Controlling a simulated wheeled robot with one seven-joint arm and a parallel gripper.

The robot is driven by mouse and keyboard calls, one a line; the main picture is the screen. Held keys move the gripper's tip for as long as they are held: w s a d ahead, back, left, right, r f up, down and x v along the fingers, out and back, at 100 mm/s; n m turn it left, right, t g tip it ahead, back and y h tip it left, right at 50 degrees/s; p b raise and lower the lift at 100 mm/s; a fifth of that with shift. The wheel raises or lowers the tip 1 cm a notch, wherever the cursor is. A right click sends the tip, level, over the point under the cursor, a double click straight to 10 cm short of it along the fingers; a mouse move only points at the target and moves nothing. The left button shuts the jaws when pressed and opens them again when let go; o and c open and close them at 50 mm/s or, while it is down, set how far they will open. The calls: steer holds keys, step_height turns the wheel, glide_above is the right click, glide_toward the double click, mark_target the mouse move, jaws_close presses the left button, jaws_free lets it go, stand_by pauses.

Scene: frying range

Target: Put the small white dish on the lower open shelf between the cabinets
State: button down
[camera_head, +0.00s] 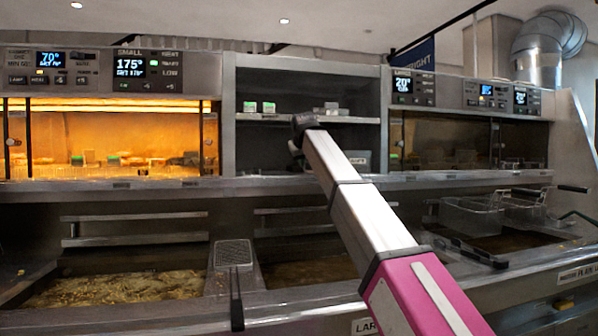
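The open shelf unit stands between the lit cabinet on the left and the dark cabinet on the right. Its lower open shelf (262,171) is bare on the left side. My arm reaches up from the lower right, ending in front of this opening. Its dark end joint (303,123) is level with the upper shelf's edge. My gripper (296,152) is mostly hidden behind the arm; a small pale and dark part shows below the joint. I cannot tell whether it is open or holds anything. I cannot make out the small white dish with certainty.
A pale grey container (357,158) stands on the lower shelf at the right. Green-lidded containers (268,107) and grey ones (331,109) sit on the upper shelf (290,118). Fryer vats lie below the ledge, with a wire basket (470,215) at the right.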

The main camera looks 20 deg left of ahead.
steer(key=w+a, duration=0.1)
steer(key=w, duration=0.3)
steer(key=w+a, duration=0.2)
steer(key=w, duration=0.3)
steer(key=w+a, duration=0.1)
steer(key=w, duration=0.4)
steer(key=shift+a+r, duration=0.1)
steer(key=shift+a, duration=0.2)
steer(key=w, duration=0.1)
steer(key=w+a, duration=0.1)
steer(key=shift+w+r, duration=0.1)
steer(key=shift+w, duration=0.25)
steer(key=shift+w+f, duration=0.15)
steer(key=shift+f, duration=0.75)
steer(key=c, duration=1.3)
jaws_free()
steer(key=shift+f, duration=0.1)
steer(key=v, duration=1.2)
